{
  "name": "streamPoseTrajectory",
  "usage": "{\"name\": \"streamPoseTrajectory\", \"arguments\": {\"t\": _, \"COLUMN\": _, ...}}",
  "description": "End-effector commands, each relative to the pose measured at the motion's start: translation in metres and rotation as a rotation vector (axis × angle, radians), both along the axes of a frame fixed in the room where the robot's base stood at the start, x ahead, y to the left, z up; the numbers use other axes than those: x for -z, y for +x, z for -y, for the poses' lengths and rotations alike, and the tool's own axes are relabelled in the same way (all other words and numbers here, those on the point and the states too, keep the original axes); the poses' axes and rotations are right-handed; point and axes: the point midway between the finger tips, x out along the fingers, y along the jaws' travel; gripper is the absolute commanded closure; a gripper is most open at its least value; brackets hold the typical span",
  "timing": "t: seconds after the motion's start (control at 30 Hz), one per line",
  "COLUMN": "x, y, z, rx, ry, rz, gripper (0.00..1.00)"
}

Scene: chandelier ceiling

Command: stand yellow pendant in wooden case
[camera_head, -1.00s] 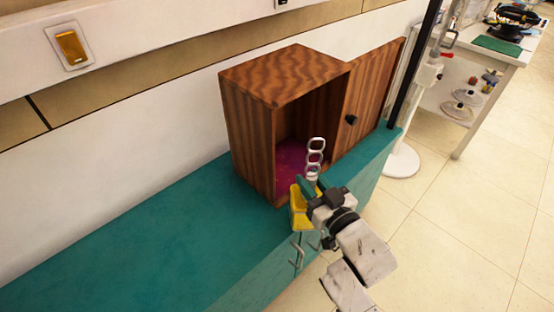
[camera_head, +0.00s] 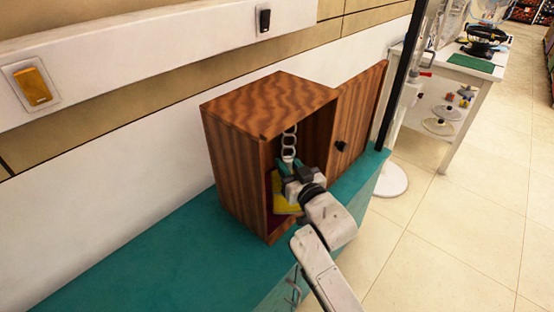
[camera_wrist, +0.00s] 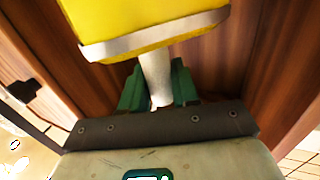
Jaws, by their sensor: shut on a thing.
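The wooden case (camera_head: 235,165) stands on the teal counter with its front open and its door (camera_head: 358,115) swung out to the right. The yellow pendant (camera_head: 284,206) is at the case's opening, low in the front, with its chain of white links (camera_head: 289,143) rising above my gripper. My gripper (camera_head: 290,172) is shut on the pendant's pale stem, with the green fingers on either side. In the wrist view the yellow pendant (camera_wrist: 140,22) fills the top with a pale rim, and its stem (camera_wrist: 157,80) runs between the fingers (camera_wrist: 158,90). I cannot tell whether its base touches the case floor.
The teal counter (camera_head: 130,260) is clear to the left of the case. A black pole (camera_head: 402,75) stands right of the door. A white table (camera_head: 450,70) with tools is further back. The case's side walls are close around my gripper.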

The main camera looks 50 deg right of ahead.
Motion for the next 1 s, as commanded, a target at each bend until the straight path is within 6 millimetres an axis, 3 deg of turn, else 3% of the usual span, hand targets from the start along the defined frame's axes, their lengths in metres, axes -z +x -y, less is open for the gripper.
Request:
{"name": "streamPoseTrajectory", "arguments": {"t": 0.1, "x": -0.004, "y": 0.026, "z": 0.01, "rx": 0.001, "ry": 0.001, "rz": 0.008, "gripper": 1.0}}
{"name": "streamPoseTrajectory", "arguments": {"t": 0.33, "x": -0.002, "y": 0.056, "z": 0.022, "rx": 0.002, "ry": -0.001, "rz": 0.005, "gripper": 1.0}}
{"name": "streamPoseTrajectory", "arguments": {"t": 0.47, "x": 0.0, "y": 0.06, "z": 0.023, "rx": 0.0, "ry": -0.001, "rz": 0.003, "gripper": 1.0}}
{"name": "streamPoseTrajectory", "arguments": {"t": 0.77, "x": 0.034, "y": 0.06, "z": 0.022, "rx": -0.001, "ry": -0.002, "rz": 0.002, "gripper": 1.0}}
{"name": "streamPoseTrajectory", "arguments": {"t": 1.0, "x": 0.033, "y": 0.06, "z": 0.022, "rx": 0.0, "ry": -0.001, "rz": 0.004, "gripper": 1.0}}
